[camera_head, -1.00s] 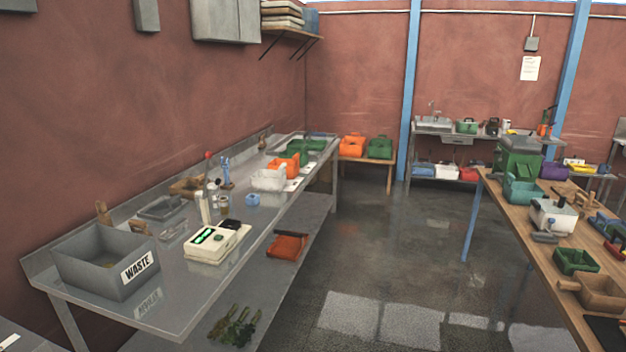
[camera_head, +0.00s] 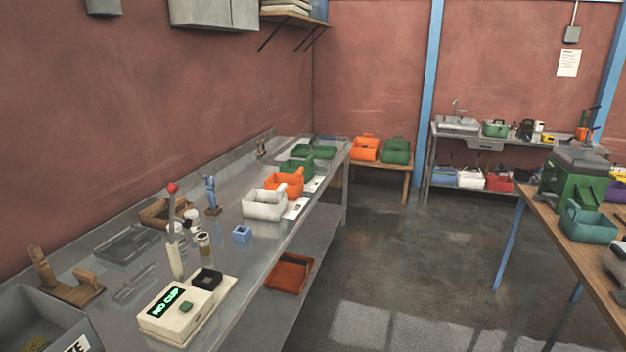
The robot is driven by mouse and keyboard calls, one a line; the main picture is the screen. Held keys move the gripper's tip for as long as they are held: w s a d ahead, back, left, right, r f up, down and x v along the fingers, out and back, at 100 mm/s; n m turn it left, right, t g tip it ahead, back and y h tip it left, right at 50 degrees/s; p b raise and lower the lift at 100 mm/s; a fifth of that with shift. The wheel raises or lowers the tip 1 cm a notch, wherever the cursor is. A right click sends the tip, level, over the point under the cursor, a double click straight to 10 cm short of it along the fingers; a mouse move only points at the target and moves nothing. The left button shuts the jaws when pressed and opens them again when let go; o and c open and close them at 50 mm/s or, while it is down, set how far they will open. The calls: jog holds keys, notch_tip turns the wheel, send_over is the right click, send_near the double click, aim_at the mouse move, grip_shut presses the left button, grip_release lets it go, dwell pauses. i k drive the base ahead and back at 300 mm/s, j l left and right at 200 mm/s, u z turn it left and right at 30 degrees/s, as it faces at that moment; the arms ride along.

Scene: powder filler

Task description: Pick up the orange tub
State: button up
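Several tubs are orange or close to it. One orange tub (camera_head: 284,184) stands on the steel bench (camera_head: 300,228), behind a white tub (camera_head: 264,205) and in front of green tubs (camera_head: 313,151). A second orange tub (camera_head: 365,149) with a handle stands on a low wooden table (camera_head: 385,169) by the back wall, left of a green tub (camera_head: 397,151). A darker orange-red tray or tub (camera_head: 289,273) lies on the shelf under the bench, partly hidden by the bench edge. My gripper is not in view.
A cream device (camera_head: 188,310) reading "NO CUP", a blue cup (camera_head: 242,233) and a grey waste bin (camera_head: 38,318) are on the bench. A wooden table (camera_head: 550,228) with a green machine (camera_head: 575,180) is at right. The wet floor (camera_head: 420,265) between is clear.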

aim_at(295, 183)
jog(key=i, duration=1.9)
jog(key=i+z, duration=0.1)
jog(key=i, duration=0.8)
jog(key=i+j+z, duration=0.1)
jog(key=i, duration=0.8)
jog(key=i+j+z, duration=0.2)
jog(key=i+l, duration=0.05)
